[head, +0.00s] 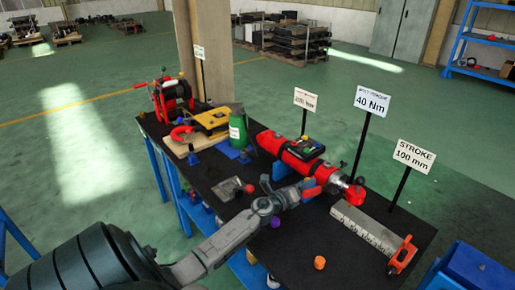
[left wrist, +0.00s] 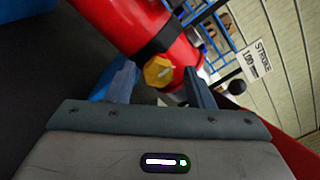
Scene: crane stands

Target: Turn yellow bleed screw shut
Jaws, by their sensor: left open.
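The yellow bleed screw (left wrist: 158,71) is a hex-headed knob on the side of the red cylinder (left wrist: 130,22) in the left wrist view. My left gripper (left wrist: 158,82) is open, with one finger on each side of the screw; I cannot tell whether either finger touches it. In the head view the red cylinder (head: 283,152) lies across the black table, and my left gripper (head: 311,188) is at its near side, towards the right end. The screw is hidden there behind my gripper. My right gripper is not in view.
A grey ruled bar (head: 365,229) with a red end piece (head: 401,255) lies to the right. Orange (head: 319,262) and purple (head: 276,222) caps lie in front. A green bottle (head: 238,130) stands behind. Signs on posts, such as the torque sign (head: 372,101), stand along the far edge.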

